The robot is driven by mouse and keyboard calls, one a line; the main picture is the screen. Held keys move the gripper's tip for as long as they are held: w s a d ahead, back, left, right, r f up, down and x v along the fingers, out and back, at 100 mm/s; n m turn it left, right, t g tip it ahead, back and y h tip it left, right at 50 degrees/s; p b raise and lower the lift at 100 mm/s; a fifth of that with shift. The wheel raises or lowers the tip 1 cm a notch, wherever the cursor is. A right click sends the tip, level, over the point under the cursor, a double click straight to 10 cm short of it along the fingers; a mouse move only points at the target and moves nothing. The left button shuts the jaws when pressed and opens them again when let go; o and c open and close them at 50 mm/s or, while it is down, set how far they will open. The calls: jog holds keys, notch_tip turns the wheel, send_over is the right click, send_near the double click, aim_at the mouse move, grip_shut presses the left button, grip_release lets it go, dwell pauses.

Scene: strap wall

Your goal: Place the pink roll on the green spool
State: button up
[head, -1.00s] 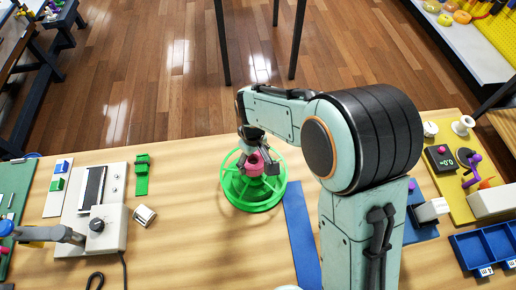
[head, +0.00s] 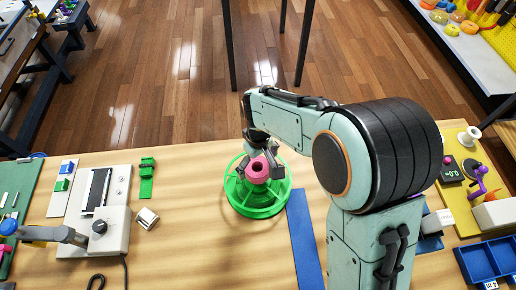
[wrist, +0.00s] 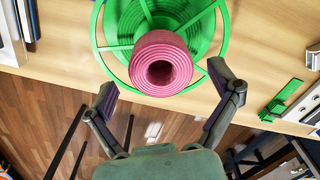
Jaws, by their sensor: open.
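The pink roll (head: 257,170) sits at the middle of the green spool (head: 256,207), which stands on the wooden bench. In the wrist view the pink roll (wrist: 161,64) shows its round end and dark central hole, with the green spool's rings and spokes (wrist: 205,30) behind it. My gripper (head: 262,160) is beside the roll at its top. In the wrist view my gripper (wrist: 163,84) has its two fingers spread wide, one on each side of the roll, with a gap to it. The roll's contact with the spool's centre is partly hidden.
A blue strip (head: 303,240) lies right of the spool. A green clip-like piece (head: 147,177) and a small white-and-metal cylinder (head: 147,217) lie to the left, near a grey device (head: 98,215). A blue divided tray (head: 490,262) is at the right front.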

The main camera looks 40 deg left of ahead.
aim_at(258, 167)
notch_tip(258, 167, up, 10)
jog(key=w+d+r+m, duration=0.1)
jog(key=d+r+m, duration=0.15)
jog(key=d, duration=0.55)
jog(key=d+r+m, duration=0.2)
jog(key=d+m, duration=0.1)
jog(key=d, duration=0.5)
jog(key=s+d+f+m, duration=0.1)
jog(key=s+d+m, duration=0.7)
jog(key=s+d, duration=0.3)
jog(key=d, duration=0.2)
jog(key=shift+d+f+m+y, duration=0.25)
jog(key=shift+d+m+y, duration=0.1)
jog(key=shift+y, duration=0.05)
